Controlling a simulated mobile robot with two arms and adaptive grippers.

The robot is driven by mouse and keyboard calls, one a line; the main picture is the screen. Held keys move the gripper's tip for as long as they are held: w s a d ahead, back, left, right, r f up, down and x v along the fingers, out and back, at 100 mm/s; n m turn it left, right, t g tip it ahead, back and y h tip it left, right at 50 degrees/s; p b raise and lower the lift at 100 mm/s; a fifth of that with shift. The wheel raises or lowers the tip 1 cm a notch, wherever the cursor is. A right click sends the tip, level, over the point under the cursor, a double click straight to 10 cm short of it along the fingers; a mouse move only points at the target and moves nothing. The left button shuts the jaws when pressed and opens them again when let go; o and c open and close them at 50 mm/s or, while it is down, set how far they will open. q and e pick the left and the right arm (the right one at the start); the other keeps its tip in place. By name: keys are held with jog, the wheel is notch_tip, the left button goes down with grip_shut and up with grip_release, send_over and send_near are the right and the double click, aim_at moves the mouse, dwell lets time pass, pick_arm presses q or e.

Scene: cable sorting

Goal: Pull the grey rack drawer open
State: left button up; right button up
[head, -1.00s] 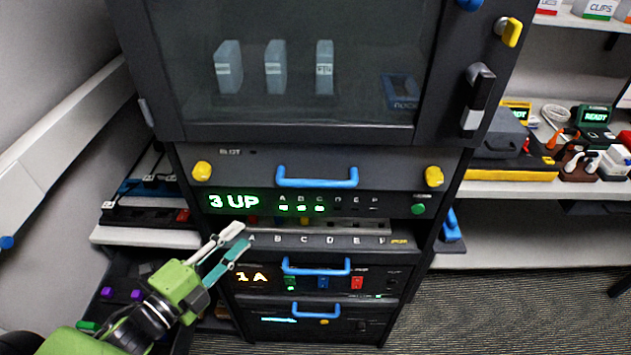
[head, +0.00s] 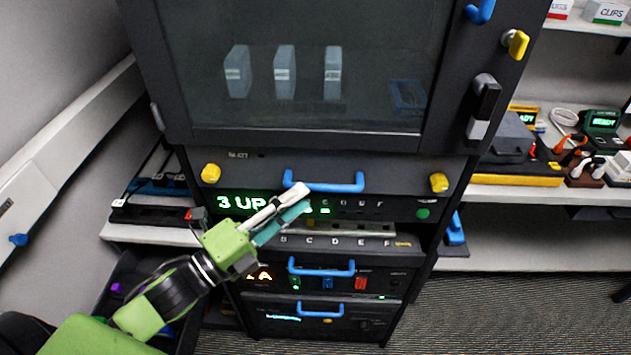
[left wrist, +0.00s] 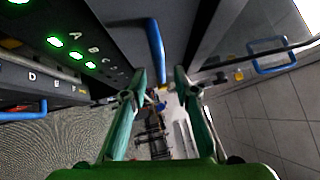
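The grey rack drawer (head: 265,172) is a wide front below the glass-doored cabinet, with a yellow knob at each end. It looks shut. Its blue bar handle (head: 335,187) runs across the middle. My left gripper (head: 302,200) is just below and in front of the handle's left part, its white and teal fingers apart. In the left wrist view the gripper (left wrist: 160,78) is open and empty. The blue handle (left wrist: 154,45) shows beyond the gap between its fingertips. I cannot tell whether they touch. My right gripper is in neither view.
Shelves with devices (head: 520,178) stand at the right. A shelf (head: 150,233) is at the left. The floor at the right is clear.

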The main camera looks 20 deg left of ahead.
aim_at(316, 187)
pick_arm(q)
jog(key=shift+p+x, duration=0.75)
jog(key=shift+x, duration=1.95)
jog(key=shift+c, duration=0.4)
grip_shut()
